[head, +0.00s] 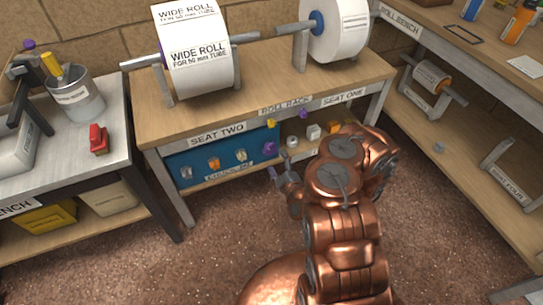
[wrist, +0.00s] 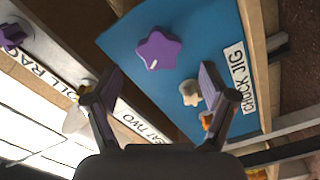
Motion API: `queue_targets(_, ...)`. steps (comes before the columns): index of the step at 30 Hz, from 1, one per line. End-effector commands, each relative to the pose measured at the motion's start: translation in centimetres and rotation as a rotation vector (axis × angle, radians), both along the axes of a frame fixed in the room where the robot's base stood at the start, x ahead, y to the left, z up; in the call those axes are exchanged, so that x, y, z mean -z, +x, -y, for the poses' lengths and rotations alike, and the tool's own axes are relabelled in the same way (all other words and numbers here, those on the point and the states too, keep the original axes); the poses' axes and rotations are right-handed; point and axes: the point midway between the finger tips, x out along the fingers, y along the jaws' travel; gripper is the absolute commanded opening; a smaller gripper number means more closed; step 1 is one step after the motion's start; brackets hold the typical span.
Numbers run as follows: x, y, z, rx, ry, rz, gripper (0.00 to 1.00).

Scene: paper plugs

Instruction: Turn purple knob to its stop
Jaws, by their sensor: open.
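A purple star-shaped knob (wrist: 158,49) is mounted on a blue panel (wrist: 130,35) marked CHUCK JIG. In the wrist view it is ahead of the gap between my fingers, slightly past their tips, with nothing touching it. In the head view the purple knob (head: 269,148) is at the right end of the blue panel (head: 200,155), below the roll rack top. My gripper (wrist: 158,72) is open and empty. In the head view my gripper (head: 281,168) is in front of the panel's right end, close to the knob and partly hidden by my arm.
A grey knob (wrist: 190,92) and an orange one (wrist: 207,120) are near my right finger in the wrist view. Another purple knob (head: 303,113) is on the rack's front edge. The rack top (head: 270,75) overhangs the panel. Open floor (head: 200,260) lies in front.

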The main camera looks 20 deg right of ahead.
Motion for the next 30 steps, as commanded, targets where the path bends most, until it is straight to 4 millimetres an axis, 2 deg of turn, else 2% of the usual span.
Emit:
queue_targets(6, 0.02, 0.97, -0.04, -0.001, 0.0, 0.004, 0.83)
queue_targets(18, -0.1, 1.03, -0.04, -0.001, 0.019, 0.002, 0.83)
queue_targets(30, 0.06, 1.04, 0.04, -0.001, 0.419, 0.002, 0.83)
